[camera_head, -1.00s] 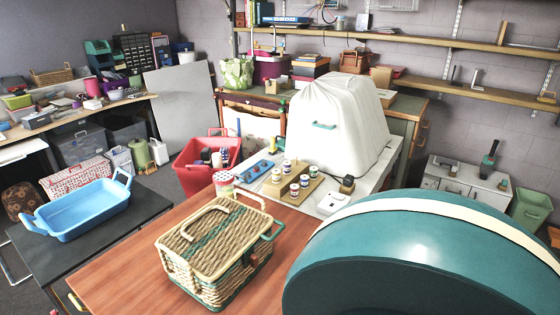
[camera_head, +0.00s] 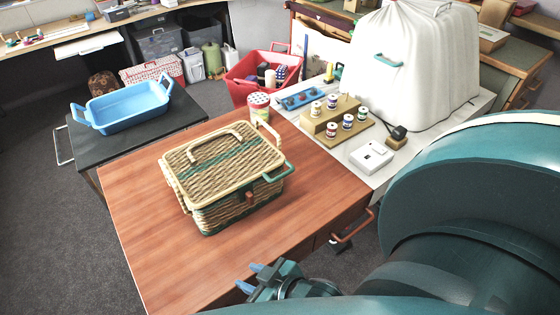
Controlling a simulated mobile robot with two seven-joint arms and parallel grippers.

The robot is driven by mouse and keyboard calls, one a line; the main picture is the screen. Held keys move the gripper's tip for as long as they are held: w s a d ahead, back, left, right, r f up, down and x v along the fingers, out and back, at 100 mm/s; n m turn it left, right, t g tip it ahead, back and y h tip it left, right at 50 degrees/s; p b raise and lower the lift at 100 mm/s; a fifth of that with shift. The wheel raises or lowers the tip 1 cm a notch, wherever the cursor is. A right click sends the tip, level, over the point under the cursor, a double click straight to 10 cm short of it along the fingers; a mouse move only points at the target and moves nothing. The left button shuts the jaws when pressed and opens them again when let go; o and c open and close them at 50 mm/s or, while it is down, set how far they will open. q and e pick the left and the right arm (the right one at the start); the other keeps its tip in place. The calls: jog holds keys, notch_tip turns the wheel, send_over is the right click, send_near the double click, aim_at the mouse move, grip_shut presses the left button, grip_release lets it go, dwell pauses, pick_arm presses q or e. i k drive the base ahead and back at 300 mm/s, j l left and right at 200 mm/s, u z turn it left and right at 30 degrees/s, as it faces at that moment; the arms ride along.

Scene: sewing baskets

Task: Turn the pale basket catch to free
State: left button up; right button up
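The pale woven basket (camera_head: 225,170) stands on the reddish wooden table. Its lid, with a cream rim and green stripe, is down. A small reddish-brown catch (camera_head: 250,197) is on its front side, below the lid rim; its exact turn is too small to tell. A green handle (camera_head: 278,173) sticks out at the right. My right gripper (camera_head: 251,277) is at the table's front edge, below and apart from the basket. Its two blue fingertips are spread with nothing between them. My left gripper is not in view.
The wooden table (camera_head: 150,235) is bare left and in front of the basket. A spotted tin (camera_head: 259,106) stands behind it. A white table (camera_head: 400,160) with a thread rack (camera_head: 333,118) adjoins at right. A blue tray (camera_head: 125,108) sits on a dark table at left.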

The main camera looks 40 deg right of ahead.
aim_at(250, 195)
jog(key=k+l, duration=0.1)
jog(key=l, duration=0.4)
jog(key=k+l, duration=0.1)
jog(key=l, duration=0.4)
jog(key=k+l, duration=0.1)
jog(key=l, duration=0.4)
jog(key=k+l, duration=0.1)
jog(key=l, duration=0.4)
